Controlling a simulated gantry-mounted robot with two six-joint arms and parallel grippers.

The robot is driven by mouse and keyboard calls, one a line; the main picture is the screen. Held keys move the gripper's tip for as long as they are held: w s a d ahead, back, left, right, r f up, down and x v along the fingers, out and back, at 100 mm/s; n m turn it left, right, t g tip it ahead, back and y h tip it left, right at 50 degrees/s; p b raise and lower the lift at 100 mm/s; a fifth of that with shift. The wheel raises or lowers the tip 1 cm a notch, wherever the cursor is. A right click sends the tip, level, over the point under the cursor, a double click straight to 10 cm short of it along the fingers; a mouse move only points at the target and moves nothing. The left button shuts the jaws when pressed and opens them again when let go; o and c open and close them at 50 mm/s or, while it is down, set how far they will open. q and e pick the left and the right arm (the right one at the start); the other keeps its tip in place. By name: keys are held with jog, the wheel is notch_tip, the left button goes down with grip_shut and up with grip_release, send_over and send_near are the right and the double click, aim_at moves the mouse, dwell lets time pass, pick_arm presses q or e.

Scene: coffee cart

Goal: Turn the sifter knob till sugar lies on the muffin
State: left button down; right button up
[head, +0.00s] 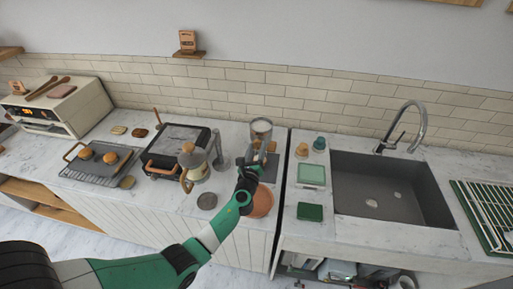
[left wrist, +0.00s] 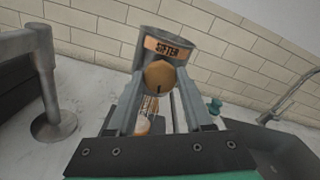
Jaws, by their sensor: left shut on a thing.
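The sifter (head: 262,128) is a grey metal cylinder on the counter near the back wall. In the left wrist view its orange label reads SIFTER (left wrist: 190,55), and the round tan knob (left wrist: 160,76) sits below the label. My left gripper (head: 248,168) reaches the sifter's front and is shut on the knob, a finger on either side. A small tan-brown thing (left wrist: 143,126), probably the muffin, shows beneath between the fingers, mostly hidden. Pale thin streaks show just above it; I cannot tell whether sugar lies on it. My right gripper is out of view.
A metal post on a round base (left wrist: 55,125) stands left of the sifter. A terracotta round dish (head: 262,203) lies under my forearm. The sink (head: 385,190) is right.

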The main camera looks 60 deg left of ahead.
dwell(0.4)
pick_arm(q)
jog(key=shift+c, duration=1.5)
grip_release()
jog(key=shift+s+d, duration=0.15)
jog(key=shift+d, duration=0.1)
jog(key=p+v, duration=0.2)
jog(key=v, duration=0.9)
